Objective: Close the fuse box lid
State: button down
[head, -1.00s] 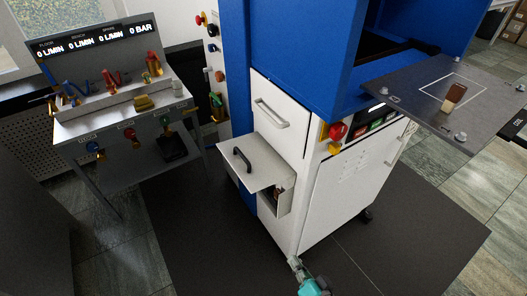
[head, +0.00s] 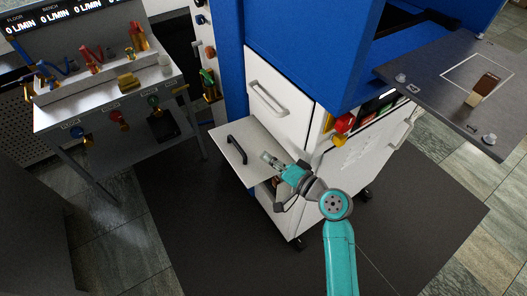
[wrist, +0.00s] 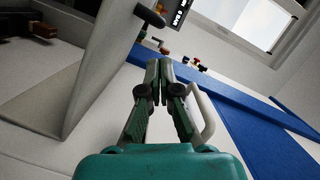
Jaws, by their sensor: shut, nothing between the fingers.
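The fuse box lid (head: 222,160) is a pale panel with a black bar handle (head: 237,149). It stands open, sticking out from the side of the white cabinet above the fuse box (head: 265,197), whose inside is mostly hidden by the lid and my arm. My gripper (head: 266,157) is shut and empty, and overlaps the right part of the lid, near the cabinet face. In the wrist view the shut fingers (wrist: 160,68) point away, with the lid (wrist: 95,65) to their left and its handle (wrist: 150,15) above. I cannot tell whether they touch the lid.
A white drawer front (head: 277,105) with a bar handle is just above the lid. A red and yellow control (head: 344,122) and a grey plate (head: 425,82) jut out at the right. A bench with valves (head: 110,105) stands left. The dark floor mat (head: 190,225) is clear.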

aim_at(248, 155)
jog(key=x, duration=0.8)
jog(key=shift+w+a, duration=0.15)
jog(key=shift+a, duration=0.1)
